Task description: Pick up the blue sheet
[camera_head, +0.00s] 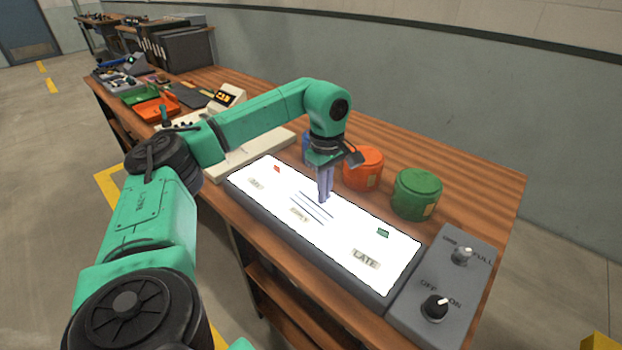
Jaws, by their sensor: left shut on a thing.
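A brightly lit white panel (345,248) lies on the wooden bench. My left gripper (324,198) points straight down over the panel's middle, its fingers shut close to the lit surface. No blue sheet shows plainly; what is between the fingers is small and mostly hidden, and it looks to be the blue sheet. A small red sheet (277,169) lies on the panel's far left part. A small green sheet (383,233) lies on its right part. My right gripper is not in view.
An orange-red pot (362,168) and a green pot (417,194) stand behind the panel; a blue one (306,147) is partly hidden by my arm. A grey control box (440,295) with knobs stands at right. Trays and tools crowd the bench's far left.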

